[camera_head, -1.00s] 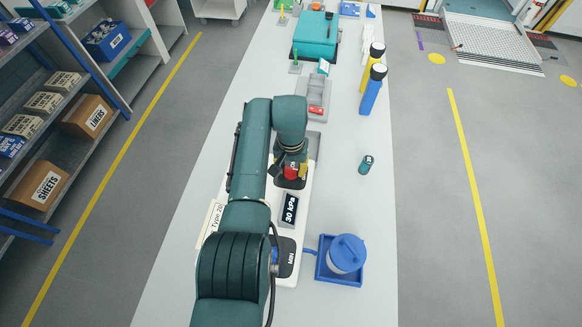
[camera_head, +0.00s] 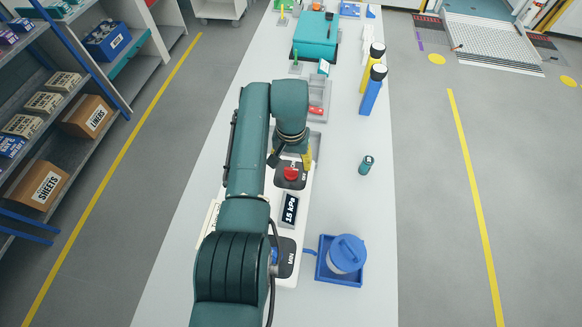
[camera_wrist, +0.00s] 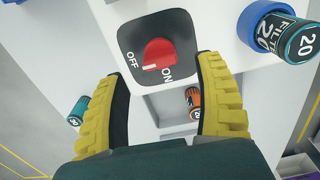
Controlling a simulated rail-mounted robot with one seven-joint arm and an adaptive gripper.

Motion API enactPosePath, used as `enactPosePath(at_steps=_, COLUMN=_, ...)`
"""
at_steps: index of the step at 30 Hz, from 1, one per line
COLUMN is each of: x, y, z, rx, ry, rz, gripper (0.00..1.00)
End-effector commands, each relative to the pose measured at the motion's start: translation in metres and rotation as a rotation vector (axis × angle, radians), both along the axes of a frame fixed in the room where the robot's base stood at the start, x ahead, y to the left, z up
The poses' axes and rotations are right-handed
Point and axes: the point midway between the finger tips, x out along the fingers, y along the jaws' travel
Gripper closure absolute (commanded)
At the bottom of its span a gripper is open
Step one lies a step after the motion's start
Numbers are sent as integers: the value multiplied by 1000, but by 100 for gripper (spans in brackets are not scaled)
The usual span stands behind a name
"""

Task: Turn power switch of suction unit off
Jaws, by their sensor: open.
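The suction unit (camera_head: 301,227) is a long white housing on the bench, partly covered by my arm. Its power switch is a red knob (camera_head: 290,174) on a black plate; it also shows in the wrist view (camera_wrist: 158,53). There its white mark sits at the knob's lower left edge, between the OFF and ON labels. The unit's display (camera_head: 290,210) reads 15 kPa. My gripper (camera_wrist: 157,69) is open and empty, its yellow fingers on either side of the switch plate in the picture and apart from the knob. In the head view one yellow fingertip (camera_head: 306,158) shows just beyond the knob.
A blue-lidded jar (camera_head: 346,254) stands in a blue tray right of the unit. A small teal canister (camera_head: 366,165) stands on the bench. The bench's right side is mostly clear.

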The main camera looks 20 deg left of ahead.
Motion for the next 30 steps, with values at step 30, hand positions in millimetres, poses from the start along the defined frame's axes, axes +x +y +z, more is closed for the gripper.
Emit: enactPosePath(at_steps=30, x=1, y=-4, z=77, rx=0, ry=1, rz=-7, gripper=30)
